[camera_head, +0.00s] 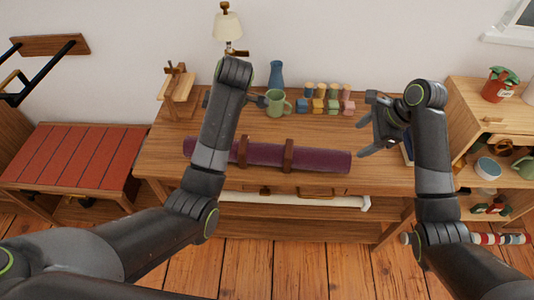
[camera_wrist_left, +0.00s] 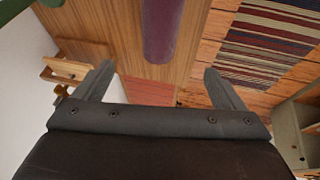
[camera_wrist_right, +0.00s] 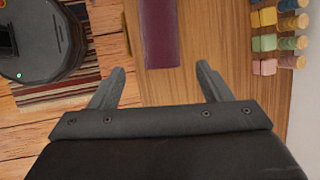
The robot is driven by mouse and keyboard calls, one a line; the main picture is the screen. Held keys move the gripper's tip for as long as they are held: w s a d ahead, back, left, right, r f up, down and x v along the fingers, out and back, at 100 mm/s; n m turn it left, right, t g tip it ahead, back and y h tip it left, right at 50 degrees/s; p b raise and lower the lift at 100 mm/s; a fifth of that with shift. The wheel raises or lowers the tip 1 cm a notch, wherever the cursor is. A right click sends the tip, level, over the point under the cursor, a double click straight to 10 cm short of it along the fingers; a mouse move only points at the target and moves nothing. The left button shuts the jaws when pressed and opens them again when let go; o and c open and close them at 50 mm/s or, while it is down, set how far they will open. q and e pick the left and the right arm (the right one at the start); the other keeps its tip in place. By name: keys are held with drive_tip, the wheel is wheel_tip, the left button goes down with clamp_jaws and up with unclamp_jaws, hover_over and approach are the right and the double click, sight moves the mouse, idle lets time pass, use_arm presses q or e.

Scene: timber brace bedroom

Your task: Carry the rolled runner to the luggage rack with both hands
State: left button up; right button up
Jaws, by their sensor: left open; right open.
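The rolled runner (camera_head: 325,160) is a dark purple roll with two brown straps, lying lengthwise along the front of the wooden table (camera_head: 390,178). My right gripper (camera_head: 362,138) is open and empty, above the table by the roll's right end, apart from it. My left gripper is mostly hidden behind its own arm in the head view; the left wrist view shows it open and empty (camera_wrist_left: 158,72). The roll's ends show ahead of the jaws in the left wrist view (camera_wrist_left: 160,30) and right wrist view (camera_wrist_right: 160,35). The luggage rack (camera_head: 70,158), with red slats, stands at the left, its top bare.
Behind the roll stand a green mug (camera_head: 276,104), a blue vase (camera_head: 276,75), several coloured blocks (camera_head: 318,106) and a lamp (camera_head: 228,27). A small wooden stand (camera_head: 178,88) is at the table's back left. A shelf (camera_head: 475,95) with pots stands right.

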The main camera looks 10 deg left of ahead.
sight(328, 158)
use_arm(q)
drive_tip(key=x, duration=1.7)
drive_tip(key=shift+f, duration=0.3)
use_arm(e)
drive_tip(key=x, duration=1.7)
drive_tip(key=shift+f, duration=0.3)
use_arm(q)
drive_tip(key=c, duration=1.4)
use_arm(e)
drive_tip(key=c, duration=1.4)
use_arm(q)
drive_tip(key=c, duration=0.6)
use_arm(e)
clamp_jaws()
use_arm(q)
drive_tip(key=shift+w+r, duration=0.15)
drive_tip(key=shift+r, duration=0.05)
use_arm(e)
drive_tip(key=shift+w+r, duration=0.1)
drive_tip(key=shift+r, duration=0.1)
drive_tip(key=shift+r, duration=0.1)
